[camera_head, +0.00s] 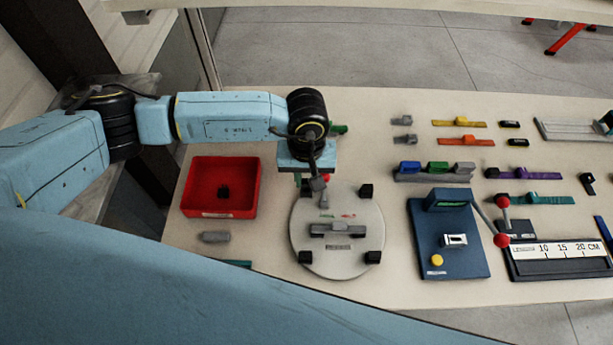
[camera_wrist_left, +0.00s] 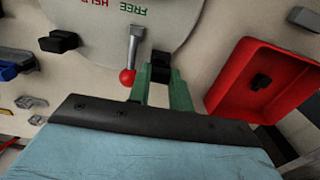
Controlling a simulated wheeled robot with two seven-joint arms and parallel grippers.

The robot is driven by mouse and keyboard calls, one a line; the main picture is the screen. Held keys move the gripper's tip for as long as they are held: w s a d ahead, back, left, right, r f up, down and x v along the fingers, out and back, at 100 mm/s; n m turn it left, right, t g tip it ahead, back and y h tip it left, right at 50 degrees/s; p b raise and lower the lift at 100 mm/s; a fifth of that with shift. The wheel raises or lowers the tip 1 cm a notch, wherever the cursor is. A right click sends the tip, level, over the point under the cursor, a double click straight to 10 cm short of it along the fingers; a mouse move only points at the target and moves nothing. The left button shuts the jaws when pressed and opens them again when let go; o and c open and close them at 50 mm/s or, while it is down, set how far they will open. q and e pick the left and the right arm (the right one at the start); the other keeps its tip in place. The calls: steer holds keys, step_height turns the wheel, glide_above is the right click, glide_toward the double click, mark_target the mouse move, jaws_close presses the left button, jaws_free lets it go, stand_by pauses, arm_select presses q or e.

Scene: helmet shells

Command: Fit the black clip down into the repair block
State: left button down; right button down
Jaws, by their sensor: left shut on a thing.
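My left gripper (camera_head: 308,186) is over the upper left rim of the round grey disc (camera_head: 345,264). In the left wrist view its two green fingers (camera_wrist_left: 162,88) are shut on a small black piece, which I take for the black clip (camera_wrist_left: 161,66). A dark post of the disc may lie behind it there; I cannot tell where one ends. A grey block, seemingly the repair block (camera_head: 338,230), sits at the disc's middle, apart from the gripper. My right gripper is in neither view.
A grey lever with a red knob (camera_wrist_left: 127,77) stands close beside the fingers. Black posts (camera_head: 366,190) stand around the disc. A red bin (camera_head: 248,205) holds a dark piece. A blue fixture (camera_head: 470,262) and several coloured parts lie to the right. Bare table lies between.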

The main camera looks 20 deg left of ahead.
mark_target(306, 181)
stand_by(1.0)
arm_select(q)
steer(key=shift+f+b, duration=1.25)
steer(key=shift+b, duration=0.2)
steer(key=c, duration=1.2)
jaws_free()
steer(key=shift+r, duration=0.1)
step_height(306, 181, up, 13)
steer(key=shift+r, duration=0.15)
